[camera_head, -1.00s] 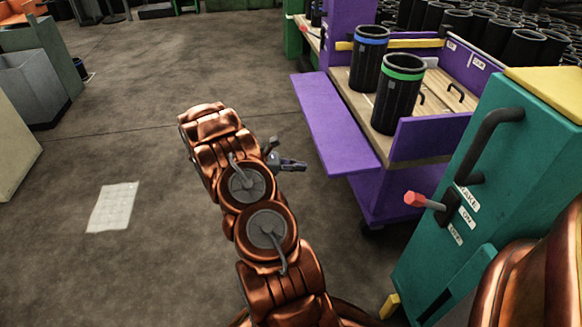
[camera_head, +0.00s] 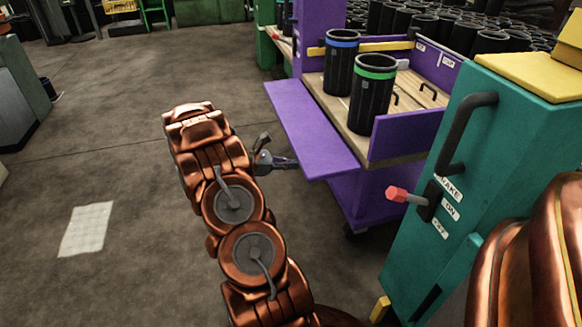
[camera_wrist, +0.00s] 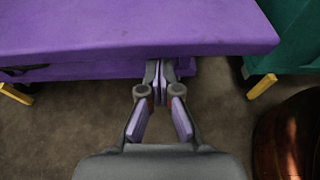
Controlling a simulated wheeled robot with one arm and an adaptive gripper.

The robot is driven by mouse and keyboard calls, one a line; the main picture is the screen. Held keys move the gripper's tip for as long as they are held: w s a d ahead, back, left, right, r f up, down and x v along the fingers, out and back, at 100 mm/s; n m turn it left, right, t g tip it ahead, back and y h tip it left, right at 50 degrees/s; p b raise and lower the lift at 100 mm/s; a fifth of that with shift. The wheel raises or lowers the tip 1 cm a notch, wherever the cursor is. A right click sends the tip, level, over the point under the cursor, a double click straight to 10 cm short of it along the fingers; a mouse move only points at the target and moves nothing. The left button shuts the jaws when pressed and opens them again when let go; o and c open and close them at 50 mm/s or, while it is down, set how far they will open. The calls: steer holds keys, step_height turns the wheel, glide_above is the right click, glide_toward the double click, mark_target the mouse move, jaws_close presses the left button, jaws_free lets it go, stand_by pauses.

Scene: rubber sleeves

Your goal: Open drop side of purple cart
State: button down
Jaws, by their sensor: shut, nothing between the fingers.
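The purple cart (camera_head: 366,196) stands right of centre in the head view. Its purple drop side (camera_head: 306,122) is folded outward on the left, a flat panel at about the wooden deck's level; I cannot tell if it is exactly level. The panel also fills the top of the wrist view (camera_wrist: 130,28). My gripper (camera_head: 290,163) is shut and empty at the panel's outer edge, near its front corner. In the wrist view, its closed fingertips (camera_wrist: 157,68) lie just under that edge; whether they touch cannot be told.
Two black sleeves, one blue-banded (camera_head: 341,62) and one green-banded (camera_head: 373,93), stand on the cart's deck (camera_head: 384,148). A teal cabinet (camera_head: 500,150) with a dark handle and a red-tipped lever (camera_head: 397,193) stands close on the right. Floor to the left is open, with a paper sheet (camera_head: 86,229).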

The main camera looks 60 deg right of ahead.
steer(key=shift+r, duration=0.1)
step_height(320, 180, up, 3)
steer(key=p, duration=0.4)
steer(key=shift+f+t+y+p, duration=0.2)
steer(key=shift+t+y+p, duration=0.15)
steer(key=shift+t+y, duration=0.05)
steer(key=r+p, duration=0.1)
steer(key=p, duration=0.2)
steer(key=shift+r+t+y, duration=0.25)
steer(key=shift+t+y, duration=0.15)
steer(key=shift+f, duration=0.25)
steer(key=shift+f, duration=0.25)
steer(key=p, duration=0.2)
glide_toward(297, 158)
steer(key=shift+w+a+f, duration=0.9)
steer(key=shift+w+f, duration=0.15)
steer(key=shift+f, duration=0.05)
